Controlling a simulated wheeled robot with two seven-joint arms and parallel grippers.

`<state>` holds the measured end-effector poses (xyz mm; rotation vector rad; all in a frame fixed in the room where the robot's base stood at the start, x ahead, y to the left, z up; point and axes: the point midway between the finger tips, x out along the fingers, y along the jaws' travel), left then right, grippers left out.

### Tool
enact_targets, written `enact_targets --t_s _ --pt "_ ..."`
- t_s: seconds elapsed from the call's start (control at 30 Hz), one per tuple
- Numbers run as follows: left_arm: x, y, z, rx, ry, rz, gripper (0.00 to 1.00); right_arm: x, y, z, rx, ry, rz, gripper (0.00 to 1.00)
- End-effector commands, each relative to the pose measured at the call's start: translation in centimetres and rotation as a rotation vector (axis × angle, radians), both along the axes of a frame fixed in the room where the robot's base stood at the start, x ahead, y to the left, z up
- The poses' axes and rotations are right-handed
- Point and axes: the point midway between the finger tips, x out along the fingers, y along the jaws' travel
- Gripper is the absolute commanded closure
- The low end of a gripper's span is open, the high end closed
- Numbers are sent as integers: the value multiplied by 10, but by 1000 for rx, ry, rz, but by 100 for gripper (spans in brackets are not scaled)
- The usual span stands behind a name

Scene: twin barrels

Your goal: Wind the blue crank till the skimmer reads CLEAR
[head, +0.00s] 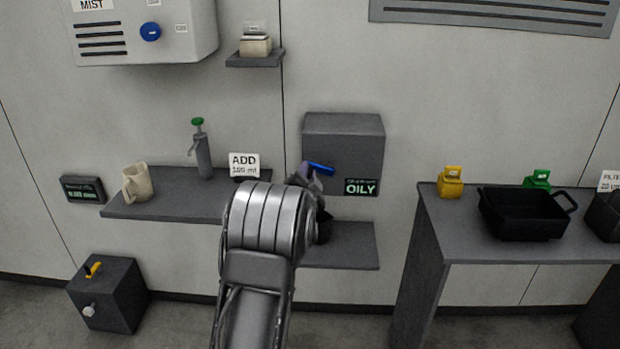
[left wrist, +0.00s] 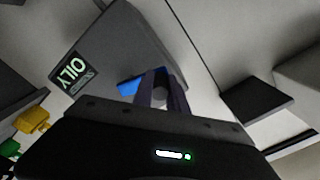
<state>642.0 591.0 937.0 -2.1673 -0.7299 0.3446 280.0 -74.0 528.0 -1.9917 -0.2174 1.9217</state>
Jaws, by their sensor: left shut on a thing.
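The skimmer (head: 343,135) is a dark grey box on the wall, and its small display (head: 361,187) reads OILY. The display also shows in the left wrist view (left wrist: 73,70). The blue crank (head: 320,168) sticks out at the box's lower left front. My left gripper (head: 306,177) is at the crank, shut on it. In the left wrist view the fingers (left wrist: 160,90) close beside the blue part (left wrist: 130,86); the exact grip spot is partly hidden. My right gripper is not in view.
A shelf (head: 180,207) at left holds a beige jug (head: 137,183), a green-topped pump (head: 202,150) and an ADD card (head: 244,165). A lower shelf (head: 350,250) lies under the skimmer. A table (head: 470,238) at right bears a black tray (head: 522,215) and a yellow container (head: 451,184).

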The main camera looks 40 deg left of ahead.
Motion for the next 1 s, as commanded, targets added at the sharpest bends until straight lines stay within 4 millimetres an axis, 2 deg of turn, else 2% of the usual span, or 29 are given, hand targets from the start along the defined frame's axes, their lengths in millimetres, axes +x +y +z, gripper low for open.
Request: enact_targets --t_s 0.1,0.5,1.0 --pt "3 -3 10 91 66 -3 100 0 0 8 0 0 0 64" --pt "11 -14 30 395 295 -4 100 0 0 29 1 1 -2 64" --pt "26 -34 43 775 582 -5 100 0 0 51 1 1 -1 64"
